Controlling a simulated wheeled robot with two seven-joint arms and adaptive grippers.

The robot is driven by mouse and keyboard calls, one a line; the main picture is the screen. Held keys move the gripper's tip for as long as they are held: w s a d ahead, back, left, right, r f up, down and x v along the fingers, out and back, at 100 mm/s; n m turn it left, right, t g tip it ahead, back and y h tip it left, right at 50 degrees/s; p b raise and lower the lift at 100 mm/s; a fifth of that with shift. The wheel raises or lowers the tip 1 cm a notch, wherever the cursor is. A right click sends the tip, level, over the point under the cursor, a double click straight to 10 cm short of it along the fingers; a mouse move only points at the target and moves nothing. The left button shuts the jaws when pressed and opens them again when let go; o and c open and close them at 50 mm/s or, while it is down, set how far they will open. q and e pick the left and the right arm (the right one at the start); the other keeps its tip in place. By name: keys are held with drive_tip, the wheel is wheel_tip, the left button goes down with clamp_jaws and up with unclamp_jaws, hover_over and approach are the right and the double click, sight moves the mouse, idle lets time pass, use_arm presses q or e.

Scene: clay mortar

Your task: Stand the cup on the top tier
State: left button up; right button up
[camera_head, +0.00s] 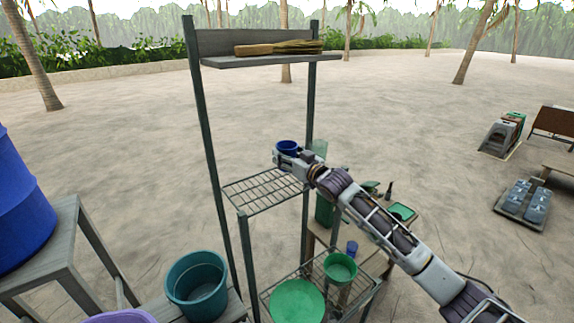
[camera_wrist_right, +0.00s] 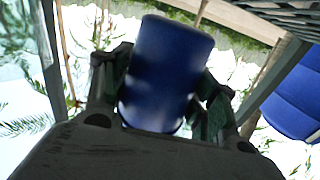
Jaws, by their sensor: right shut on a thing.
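A dark blue cup (camera_head: 287,146) is held in my right gripper (camera_head: 286,157), which is shut on it. In the right wrist view the cup (camera_wrist_right: 168,72) sits between the two fingers (camera_wrist_right: 165,85). The cup is above the right part of a wire tier (camera_head: 268,190) of a metal rack, apart from it as far as I can tell. A wooden top board (camera_head: 222,62) above it carries a straw brush (camera_head: 278,48). My left gripper is not in view.
The wire tier looks empty. A teal bucket (camera_head: 196,285) and a blue barrel (camera_head: 20,205) stand at left. Rack posts (camera_head: 207,140) flank the tiers.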

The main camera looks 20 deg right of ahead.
drive_tip(key=shift+f+p, duration=0.35)
drive_tip(key=shift+f, duration=1.5)
drive_tip(key=shift+f, duration=0.1)
drive_tip(key=o, duration=1)
drive_tip(key=shift+s, duration=0.1)
drive_tip(key=shift+b+v, duration=0.5)
drive_tip(key=shift+v, duration=1.35)
drive_tip(key=shift+b+v, duration=0.85)
drive_tip(key=shift+v, duration=3.2)
